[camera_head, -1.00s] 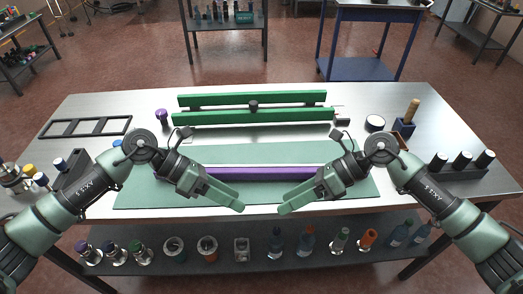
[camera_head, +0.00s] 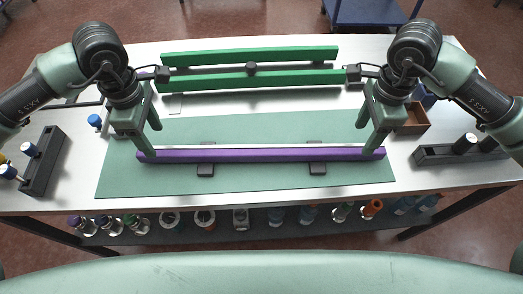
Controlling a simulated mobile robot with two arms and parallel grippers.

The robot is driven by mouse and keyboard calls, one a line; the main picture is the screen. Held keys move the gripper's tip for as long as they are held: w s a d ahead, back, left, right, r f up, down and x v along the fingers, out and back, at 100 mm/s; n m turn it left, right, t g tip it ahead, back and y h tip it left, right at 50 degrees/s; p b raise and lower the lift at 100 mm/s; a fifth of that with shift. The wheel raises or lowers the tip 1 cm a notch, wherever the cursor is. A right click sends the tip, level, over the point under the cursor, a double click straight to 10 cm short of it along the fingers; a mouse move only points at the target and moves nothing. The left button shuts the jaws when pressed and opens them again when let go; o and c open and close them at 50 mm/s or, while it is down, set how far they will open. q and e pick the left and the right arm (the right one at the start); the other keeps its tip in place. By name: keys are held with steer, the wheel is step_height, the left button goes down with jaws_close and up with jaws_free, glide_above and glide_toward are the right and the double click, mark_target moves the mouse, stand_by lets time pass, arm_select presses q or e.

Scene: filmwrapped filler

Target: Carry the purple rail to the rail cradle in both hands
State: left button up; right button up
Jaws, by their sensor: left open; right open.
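The purple rail (camera_head: 260,155) lies level across the green mat, resting on two small dark supports (camera_head: 205,171). The rail cradle appears to be the pair of long green bars (camera_head: 250,80) behind the mat, with a dark knob between them. My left gripper (camera_head: 152,141) is open and points down at the rail's left end. My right gripper (camera_head: 366,138) is open and points down near its right end. On each, one finger is in front of the other and partly overlaps the rail; whether they touch it I cannot tell.
The green mat (camera_head: 125,180) is otherwise clear. A dark rack (camera_head: 42,165) stands at left, another (camera_head: 440,155) at right. A brown tray (camera_head: 414,118) sits behind the right rack. Several bottles stand on the shelf below the table.

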mark_target(161, 150)
arm_select(q)
step_height(161, 150, down, 7)
steer(key=shift+f, duration=0.2)
arm_select(e)
step_height(161, 150, down, 7)
steer(key=shift+f, duration=0.2)
arm_select(q)
steer(key=c, duration=1.2)
arm_select(e)
steer(key=c, duration=1.2)
arm_select(q)
jaws_close()
arm_select(e)
jaws_close()
arm_select(q)
steer(key=shift+w+r, duration=0.1)
steer(key=shift+r, duration=0.05)
arm_select(e)
steer(key=shift+w+r, duration=0.1)
